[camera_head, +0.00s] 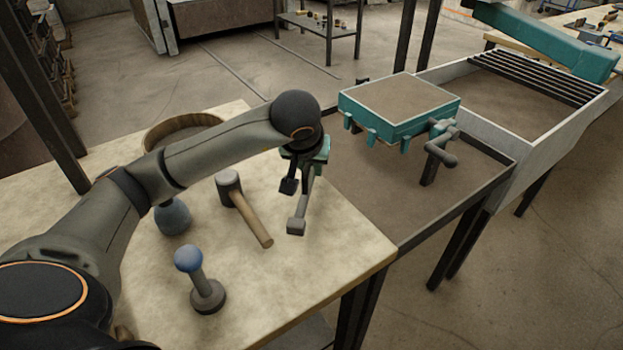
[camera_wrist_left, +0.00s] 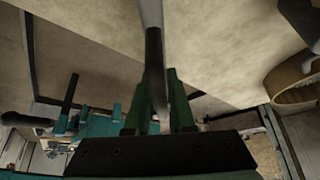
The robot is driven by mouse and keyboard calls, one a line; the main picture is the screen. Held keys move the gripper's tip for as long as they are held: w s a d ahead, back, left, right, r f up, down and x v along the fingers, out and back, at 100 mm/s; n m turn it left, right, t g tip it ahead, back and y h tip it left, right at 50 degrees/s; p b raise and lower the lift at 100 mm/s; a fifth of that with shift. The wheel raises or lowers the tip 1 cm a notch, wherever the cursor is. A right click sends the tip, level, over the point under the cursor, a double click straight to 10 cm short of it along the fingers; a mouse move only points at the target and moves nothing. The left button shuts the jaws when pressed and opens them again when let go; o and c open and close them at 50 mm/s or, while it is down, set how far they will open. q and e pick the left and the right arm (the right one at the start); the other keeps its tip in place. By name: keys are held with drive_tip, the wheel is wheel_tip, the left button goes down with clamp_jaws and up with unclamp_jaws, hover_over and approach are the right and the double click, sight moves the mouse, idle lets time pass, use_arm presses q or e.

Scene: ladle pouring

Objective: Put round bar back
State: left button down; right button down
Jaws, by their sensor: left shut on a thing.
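My left gripper (camera_head: 312,160) is over the pale workbench (camera_head: 350,240), near its right-hand edge. It is shut on a slim grey bar (camera_head: 304,200), which I take to be the round bar. The bar points down toward the bench and ends in a small grey block. In the left wrist view the bar (camera_wrist_left: 154,50), dark near the jaws and paler farther out, sits between the green fingers (camera_wrist_left: 157,105). I cannot tell whether its lower end touches the bench. My right gripper is not in view.
A mallet (camera_head: 229,186), a blue-knobbed rammer (camera_head: 197,280), a blue-grey bulb (camera_head: 173,217) and a round wooden sieve (camera_head: 157,131) stand left of the gripper. A teal sand-filled frame (camera_head: 385,128) is at the right. The bench front right is clear.

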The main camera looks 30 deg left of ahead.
sight(310, 176)
use_arm(q)
wheel_tip(310, 176, down, 2)
drive_tip(key=shift+f, duration=0.35)
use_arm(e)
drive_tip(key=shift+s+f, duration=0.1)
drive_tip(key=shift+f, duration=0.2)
use_arm(q)
drive_tip(key=shift+f+b, duration=0.15)
drive_tip(key=shift+b, duration=0.15)
drive_tip(key=c, duration=0.8)
unclamp_jaws()
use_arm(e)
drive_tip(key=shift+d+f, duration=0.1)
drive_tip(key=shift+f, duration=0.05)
use_arm(q)
drive_tip(key=shift+o, duration=0.2)
drive_tip(key=shift+d, duration=0.1)
drive_tip(key=shift+s+r+p, duration=0.15)
drive_tip(key=shift+r+p, duration=0.15)
drive_tip(key=shift+r, duration=0.15)
drive_tip(key=p+v, duration=0.1)
drive_tip(key=v, duration=0.9)
drive_tip(key=shift+s+r+p, duration=0.1)
drive_tip(key=shift+r+p, duration=0.2)
drive_tip(key=shift+s+d+r, duration=0.1)
drive_tip(key=shift+s+r, duration=0.1)
drive_tip(key=shift+r, duration=0.1)
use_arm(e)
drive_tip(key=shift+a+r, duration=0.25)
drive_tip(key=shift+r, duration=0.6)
